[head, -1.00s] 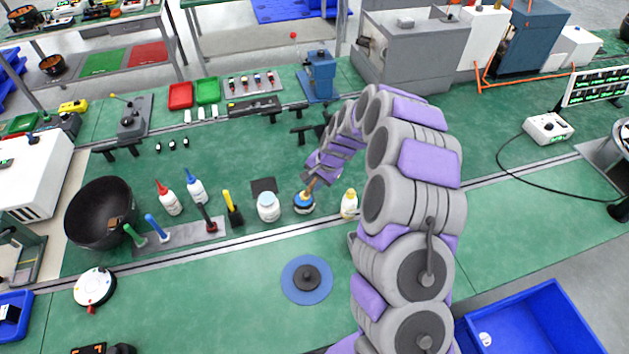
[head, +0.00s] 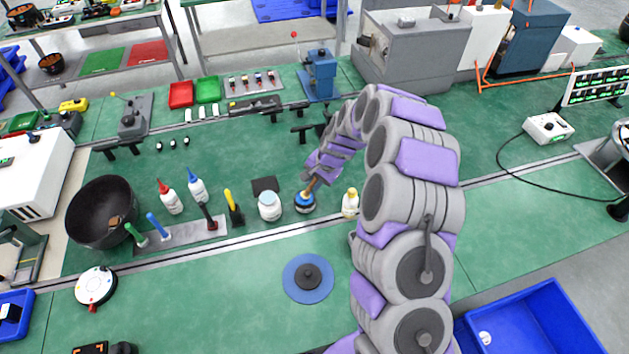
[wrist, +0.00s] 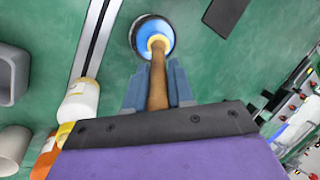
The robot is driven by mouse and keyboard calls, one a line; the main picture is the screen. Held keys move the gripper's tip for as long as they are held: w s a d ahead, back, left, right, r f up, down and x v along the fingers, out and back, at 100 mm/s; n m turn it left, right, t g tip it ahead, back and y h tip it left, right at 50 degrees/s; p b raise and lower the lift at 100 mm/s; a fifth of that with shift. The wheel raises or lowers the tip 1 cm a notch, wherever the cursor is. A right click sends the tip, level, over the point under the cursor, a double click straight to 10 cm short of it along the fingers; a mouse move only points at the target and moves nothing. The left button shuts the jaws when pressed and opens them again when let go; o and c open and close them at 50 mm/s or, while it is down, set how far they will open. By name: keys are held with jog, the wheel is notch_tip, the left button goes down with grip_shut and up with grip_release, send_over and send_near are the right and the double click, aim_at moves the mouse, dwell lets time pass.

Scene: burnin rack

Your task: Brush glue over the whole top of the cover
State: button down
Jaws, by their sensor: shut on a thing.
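My gripper (head: 313,176) is shut on the brown wooden handle of a brush (wrist: 158,88), which points down away from me.
A white jar (head: 269,207) stands left of the pot and a yellow-capped bottle (head: 350,204) right of it. Further left are bottles, a tool rack (head: 190,233) and a black bowl (head: 100,235). The green bench around the blue disc is clear.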

dwell(0.7)
jog(key=shift+r+p, duration=1.75)
jog(key=shift+r, duration=1.7)
